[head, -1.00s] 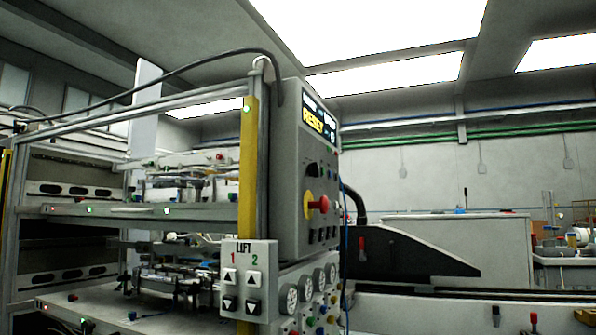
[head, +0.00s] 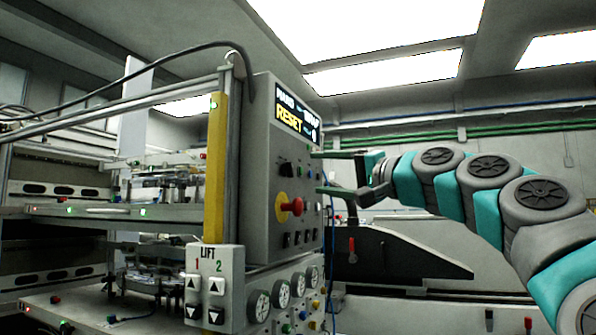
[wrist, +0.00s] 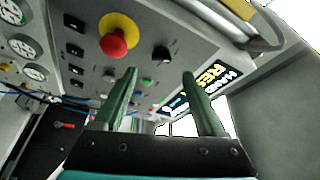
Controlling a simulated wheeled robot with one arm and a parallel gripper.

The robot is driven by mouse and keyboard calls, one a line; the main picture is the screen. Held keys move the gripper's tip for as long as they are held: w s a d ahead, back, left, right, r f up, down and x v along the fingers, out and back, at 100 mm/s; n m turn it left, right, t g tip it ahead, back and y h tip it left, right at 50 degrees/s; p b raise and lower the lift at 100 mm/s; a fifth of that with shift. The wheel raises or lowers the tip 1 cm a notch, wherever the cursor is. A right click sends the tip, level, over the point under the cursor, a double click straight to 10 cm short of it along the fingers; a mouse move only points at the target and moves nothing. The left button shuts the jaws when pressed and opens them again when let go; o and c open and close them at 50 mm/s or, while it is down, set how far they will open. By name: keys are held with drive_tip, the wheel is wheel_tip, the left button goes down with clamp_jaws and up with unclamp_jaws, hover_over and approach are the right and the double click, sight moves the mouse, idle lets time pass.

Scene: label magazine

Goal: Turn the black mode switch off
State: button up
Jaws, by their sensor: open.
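A black rotary knob (head: 286,169), which looks like the mode switch, sits on the face of the grey control box (head: 257,170), above the red emergency button. In the wrist view the knob (wrist: 161,54) shows beyond the fingertips, roughly between them. Its exact setting is too small to read. My gripper (head: 321,172) is open and empty, with its two green fingers pointing left toward the box. The fingers also show in the wrist view (wrist: 159,75), apart from each other. The tips look close to the panel's right side, but I cannot see any contact with the knob.
The red button (head: 292,206) on its yellow base sticks out below the knob. A lit RESET display (head: 297,117) is above it. Several small black switches (head: 298,238) line the lower panel. A LIFT button box (head: 214,285) stands in front. A blue cable hangs at the right edge.

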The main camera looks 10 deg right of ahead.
sight(292, 170)
drive_tip(key=shift+p+x, duration=0.6)
drive_tip(key=shift+x, duration=3.3)
drive_tip(key=shift+r, duration=0.15)
clamp_jaws()
